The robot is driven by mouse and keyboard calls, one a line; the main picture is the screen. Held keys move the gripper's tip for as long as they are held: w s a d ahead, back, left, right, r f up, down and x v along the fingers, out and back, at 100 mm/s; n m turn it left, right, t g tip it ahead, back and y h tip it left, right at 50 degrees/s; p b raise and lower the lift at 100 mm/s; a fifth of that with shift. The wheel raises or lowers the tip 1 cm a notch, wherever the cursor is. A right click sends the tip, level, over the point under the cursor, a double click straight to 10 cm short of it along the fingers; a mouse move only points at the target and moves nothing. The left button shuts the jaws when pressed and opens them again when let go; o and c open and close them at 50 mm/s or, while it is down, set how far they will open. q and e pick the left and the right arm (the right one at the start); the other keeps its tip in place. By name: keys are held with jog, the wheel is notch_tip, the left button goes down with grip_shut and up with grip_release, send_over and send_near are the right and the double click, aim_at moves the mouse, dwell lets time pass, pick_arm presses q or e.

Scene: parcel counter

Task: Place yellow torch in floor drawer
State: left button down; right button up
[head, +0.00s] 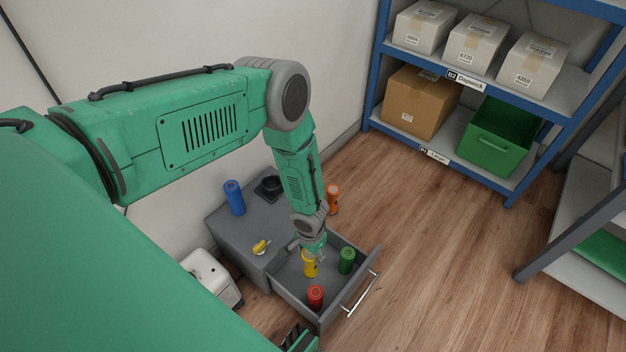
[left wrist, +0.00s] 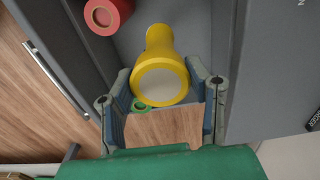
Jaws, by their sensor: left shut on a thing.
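An orange torch (head: 333,199) stands behind my arm. Shelves (head: 455,147) stand farther back.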

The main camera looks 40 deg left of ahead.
pick_arm(q)
notch_tip(320, 180, down, 3)
jog(key=shift+d+f+b, duration=0.15)
jog(key=shift+b, duration=0.65)
jog(key=shift+d+f, duration=0.15)
jog(key=shift+f, duration=0.15)
notch_tip(320, 180, down, 4)
jog(key=b, duration=0.3)
jog(key=shift+r, duration=0.35)
jog(key=c, duration=0.8)
grip_release()
pick_arm(e)
jog(key=f, duration=0.5)
jog(key=shift+d+f, duration=0.25)
jog(key=shift+f, duration=0.1)
pick_arm(q)
notch_tip(320, 180, up, 12)
jog(key=p, duration=0.8)
jog(key=shift+p, duration=0.35)
pick_arm(e)
notch_tip(320, 180, up, 9)
jog(key=shift+f, duration=0.2)
